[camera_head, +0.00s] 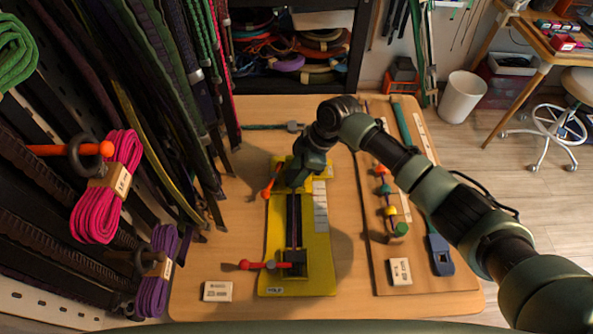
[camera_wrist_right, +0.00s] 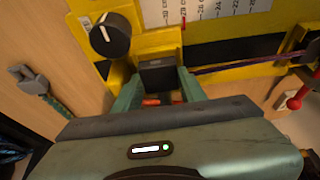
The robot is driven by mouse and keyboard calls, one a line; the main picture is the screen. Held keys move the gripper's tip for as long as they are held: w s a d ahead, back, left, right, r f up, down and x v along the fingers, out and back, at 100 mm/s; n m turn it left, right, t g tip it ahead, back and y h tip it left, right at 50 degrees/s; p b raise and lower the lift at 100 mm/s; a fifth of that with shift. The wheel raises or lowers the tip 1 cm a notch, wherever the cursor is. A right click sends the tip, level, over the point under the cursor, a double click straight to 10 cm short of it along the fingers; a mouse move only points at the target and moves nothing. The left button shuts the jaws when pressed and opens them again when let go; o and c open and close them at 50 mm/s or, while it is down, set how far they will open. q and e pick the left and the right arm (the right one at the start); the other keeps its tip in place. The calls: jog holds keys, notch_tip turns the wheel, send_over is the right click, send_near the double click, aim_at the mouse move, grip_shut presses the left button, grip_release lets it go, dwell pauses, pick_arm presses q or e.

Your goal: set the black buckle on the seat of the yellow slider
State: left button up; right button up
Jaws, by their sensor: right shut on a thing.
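My right gripper (camera_head: 297,178) is over the far end of the yellow jig (camera_head: 318,262), and its arm hides much of that end. In the right wrist view its two green fingers are shut on the black buckle (camera_wrist_right: 157,71), a small dark block. The buckle is at the yellow slider (camera_wrist_right: 160,42), against its yellow front part; I cannot tell whether it rests fully on the seat. A black knob (camera_wrist_right: 110,36) stands beside it on the slider. A dark purple cord (camera_wrist_right: 240,67) runs along the jig from the buckle's side. My left gripper is not in view.
Small white labelled blocks (camera_head: 217,291) lie on the wooden table (camera_head: 230,225). A rod with coloured pieces (camera_head: 383,189) lies on the right. Cords hang along the left rack; one pink bundle (camera_head: 105,190) juts out.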

jog(key=shift+f, duration=0.15)
dwell(0.5)
jog(key=o, duration=1.4)
